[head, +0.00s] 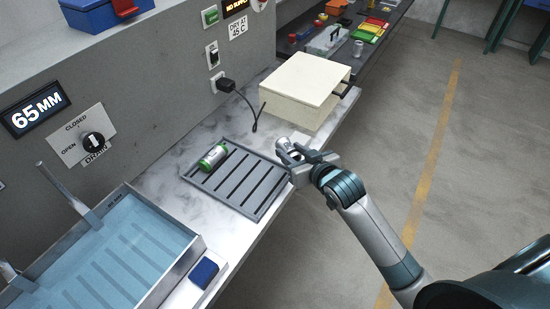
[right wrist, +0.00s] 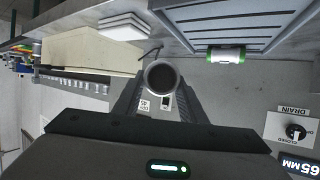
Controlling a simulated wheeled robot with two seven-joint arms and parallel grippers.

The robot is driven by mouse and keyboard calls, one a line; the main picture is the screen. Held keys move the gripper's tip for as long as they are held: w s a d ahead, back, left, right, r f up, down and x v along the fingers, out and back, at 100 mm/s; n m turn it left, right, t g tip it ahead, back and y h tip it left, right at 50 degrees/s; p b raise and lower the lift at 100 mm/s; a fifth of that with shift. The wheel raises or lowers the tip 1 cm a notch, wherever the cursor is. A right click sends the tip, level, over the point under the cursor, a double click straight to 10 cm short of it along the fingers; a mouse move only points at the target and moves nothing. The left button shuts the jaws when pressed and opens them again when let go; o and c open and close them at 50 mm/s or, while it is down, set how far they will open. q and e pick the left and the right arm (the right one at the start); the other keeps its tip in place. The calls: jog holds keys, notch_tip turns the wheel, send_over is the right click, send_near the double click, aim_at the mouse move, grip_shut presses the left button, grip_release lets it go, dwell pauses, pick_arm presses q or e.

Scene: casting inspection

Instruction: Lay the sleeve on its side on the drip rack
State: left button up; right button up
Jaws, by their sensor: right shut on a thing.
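My right gripper (head: 292,158) is shut on the sleeve (head: 284,145), a grey hollow cylinder. In the right wrist view the sleeve (right wrist: 161,76) shows its dark round opening between my fingers (right wrist: 158,100). The drip rack (head: 262,207) is a grey slatted tray on the marble counter; it also shows in the right wrist view (right wrist: 262,18). My right gripper is just off the rack's right corner, and the sleeve is beside the rack's slats. A green and white cylinder (head: 213,158) lies on its side at the rack's back left. My left gripper is out of view.
A cream box (head: 300,95) with a dark handle stands behind my gripper. A water-filled tank (head: 120,265) and a blue sponge (head: 204,273) are at the lower left. A black plug cable (head: 247,110) hangs by the wall. Most of the rack's slats are bare.

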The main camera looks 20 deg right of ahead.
jog(key=shift+s+d+r+b, duration=0.3)
jog(key=shift+s+d+r, duration=0.85)
jog(key=shift+d, duration=0.2)
jog(key=o, duration=0.5)
jog(key=shift+c, duration=0.2)
grip_shut()
jog(key=shift+a+f, duration=0.1)
jog(key=shift+a, duration=0.05)
jog(key=s+a+r+n+g+y+b, duration=0.3)
jog(key=s+a+r+n+g+y, duration=0.2)
jog(key=s+a+n+y, duration=0.2)
jog(key=shift+s+a+n+g+y+b, duration=0.35)
jog(key=shift+s+n+y, duration=0.5)
jog(key=shift+n+y, duration=0.35)
